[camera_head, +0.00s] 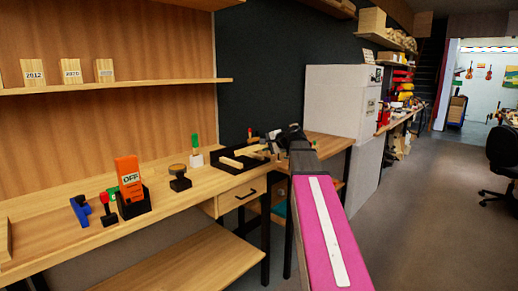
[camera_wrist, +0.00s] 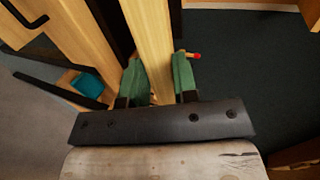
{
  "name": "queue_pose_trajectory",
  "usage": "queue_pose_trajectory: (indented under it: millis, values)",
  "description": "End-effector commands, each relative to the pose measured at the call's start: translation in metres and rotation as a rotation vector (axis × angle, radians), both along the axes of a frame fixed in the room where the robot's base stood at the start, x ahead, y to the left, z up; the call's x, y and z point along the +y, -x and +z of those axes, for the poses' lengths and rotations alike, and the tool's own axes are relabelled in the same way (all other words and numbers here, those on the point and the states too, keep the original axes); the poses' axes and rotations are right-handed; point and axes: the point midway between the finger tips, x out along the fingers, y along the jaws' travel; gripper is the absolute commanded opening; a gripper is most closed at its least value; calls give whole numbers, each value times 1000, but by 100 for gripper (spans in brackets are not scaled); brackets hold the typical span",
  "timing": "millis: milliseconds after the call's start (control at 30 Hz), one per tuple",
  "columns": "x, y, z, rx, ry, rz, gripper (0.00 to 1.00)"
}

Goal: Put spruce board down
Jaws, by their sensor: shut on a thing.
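The spruce board (camera_wrist: 152,45) is a long pale strip of wood in the wrist view, running up from between the jaws to the top edge. My gripper (camera_wrist: 159,80) is shut on it, with a green pad on each side. The board's far end is out of the wrist view, so I cannot tell whether it touches anything. In the head view my arm reaches toward the right end of the bench, and its dark wrist hides the gripper; I cannot make out the held board there.
A white cabinet (camera_head: 335,100) stands beyond my arm. The floor at right is open, with a black chair (camera_head: 503,150).

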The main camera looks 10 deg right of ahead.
Motion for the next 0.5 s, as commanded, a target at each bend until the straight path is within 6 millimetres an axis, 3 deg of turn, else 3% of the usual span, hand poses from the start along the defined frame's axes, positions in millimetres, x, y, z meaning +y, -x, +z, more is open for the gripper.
queue_pose_trajectory:
  millis: [167,500]
  values:
    - [10,-2,-5,-1,0,-70,0]
    - [38,-16,-1,-6,3,-399,0]
